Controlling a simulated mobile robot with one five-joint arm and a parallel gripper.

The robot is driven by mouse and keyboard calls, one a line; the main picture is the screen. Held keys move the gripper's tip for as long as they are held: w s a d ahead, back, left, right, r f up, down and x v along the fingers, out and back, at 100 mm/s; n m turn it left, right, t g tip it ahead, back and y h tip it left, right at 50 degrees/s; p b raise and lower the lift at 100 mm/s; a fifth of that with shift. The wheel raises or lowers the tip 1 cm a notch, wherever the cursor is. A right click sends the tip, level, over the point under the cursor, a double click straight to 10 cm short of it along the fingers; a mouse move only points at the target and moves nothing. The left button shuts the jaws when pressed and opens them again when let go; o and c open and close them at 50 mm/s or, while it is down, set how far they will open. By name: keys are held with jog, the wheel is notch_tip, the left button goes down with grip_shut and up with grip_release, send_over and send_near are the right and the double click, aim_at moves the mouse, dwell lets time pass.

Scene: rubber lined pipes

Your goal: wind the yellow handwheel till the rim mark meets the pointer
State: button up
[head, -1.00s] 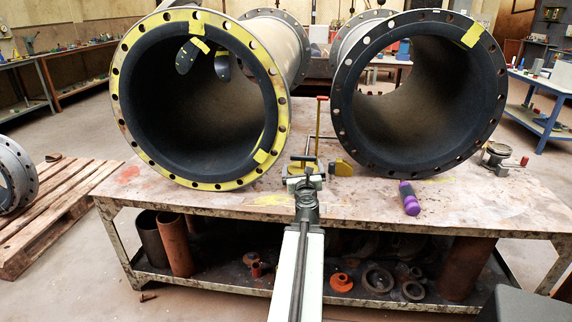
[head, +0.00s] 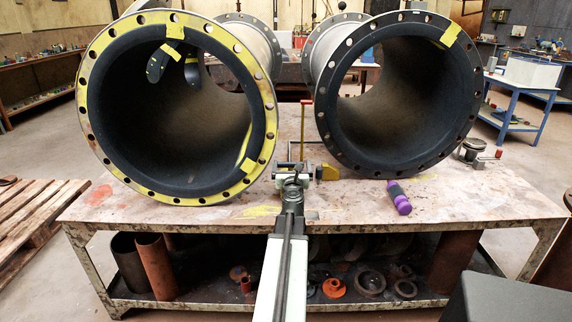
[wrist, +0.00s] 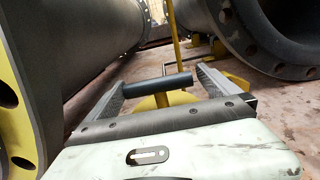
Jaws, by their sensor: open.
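A low yellow disc, which looks like the handwheel (wrist: 150,103), lies between my fingers in the wrist view, partly hidden by my gripper. A dark horizontal bar (wrist: 165,88) on a short yellow stem stands above it, between the fingers. My gripper (wrist: 162,78) is open, with one finger on each side of the bar; I cannot tell whether either touches it. In the head view my gripper (head: 293,170) is over the bench between the two pipes and hides most of the wheel. I cannot make out the rim mark or the pointer.
A yellow-rimmed pipe (head: 92,147) stands close on the left and a dark-rimmed pipe (head: 330,131) on the right. A thin yellow post (head: 303,130) with a red top rises behind my gripper. A purple-handled tool (head: 399,198) lies to the right on the bench (head: 470,205).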

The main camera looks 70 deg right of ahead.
jog(key=shift+x, duration=0.85)
jog(key=shift+w+a, duration=0.15)
jog(key=shift+w, duration=0.05)
jog(key=c, duration=1.1)
jog(key=shift+n+t, duration=0.3)
jog(key=shift+t, duration=0.2)
